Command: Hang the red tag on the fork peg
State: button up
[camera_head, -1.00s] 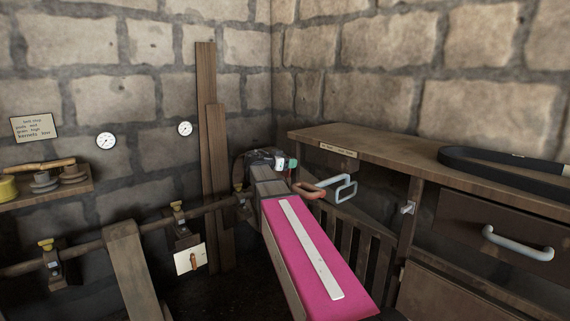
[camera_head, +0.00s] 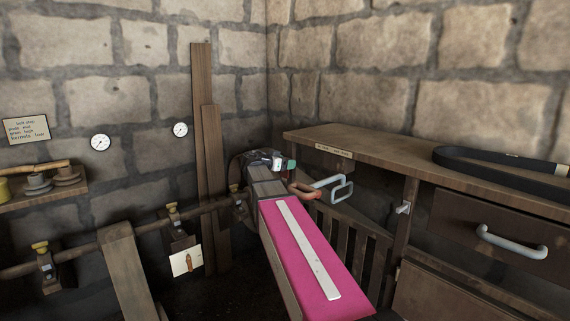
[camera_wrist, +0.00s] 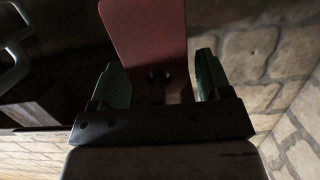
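My gripper (camera_wrist: 160,80) shows close up in the wrist view with its two green-padded fingers apart. A flat red piece with a dark hole, apparently the red tag (camera_wrist: 145,35), reaches down between the fingers. Dark gaps show on both sides of its lower part, and I see no firm contact. In the head view my gripper (camera_head: 284,163) is at the end of my pink arm, partly hidden. A red-orange piece (camera_head: 303,190) is just right of it, beside a pale grey-blue loop (camera_head: 342,188). I cannot tell which part is the fork peg.
A wooden bench (camera_head: 375,150) with a dark belt (camera_head: 480,158) on top stands right of my arm. A pale peg (camera_head: 403,208) is on its post. At left are a long horizontal shaft (camera_head: 85,252), a picture card (camera_head: 186,260) and a shelf (camera_head: 45,195). Stone walls close the corner.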

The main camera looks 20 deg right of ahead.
jog(key=shift+o, duration=0.4)
jog(key=shift+a, duration=0.1)
jog(key=v, duration=1)
jog(key=s+f+n+g+y, duration=0.1)
jog(key=s+f+n+y, duration=0.2)
jog(key=f, duration=0.5)
jog(key=s+a+f+n+g+y, duration=0.15)
jog(key=s+f, duration=0.25)
jog(key=f, duration=0.4)
jog(key=s+f+n+g+y, duration=0.1)
jog(key=s+f+n+y, duration=0.25)
jog(key=f, duration=0.45)
jog(key=s+a+f+n+g+y, duration=0.1)
jog(key=s+a+f+n+y, duration=0.1)
jog(key=s+f, duration=0.4)
jog(key=s+a+f+n+g+y, duration=0.1)
jog(key=s+a+f+n+y, duration=0.2)
jog(key=s+f, duration=0.4)
jog(key=shift+a+f+n+y, duration=0.3)
jog(key=shift+f+y, duration=0.2)
jog(key=shift+y, duration=0.2)
jog(key=shift+s, duration=0.1)
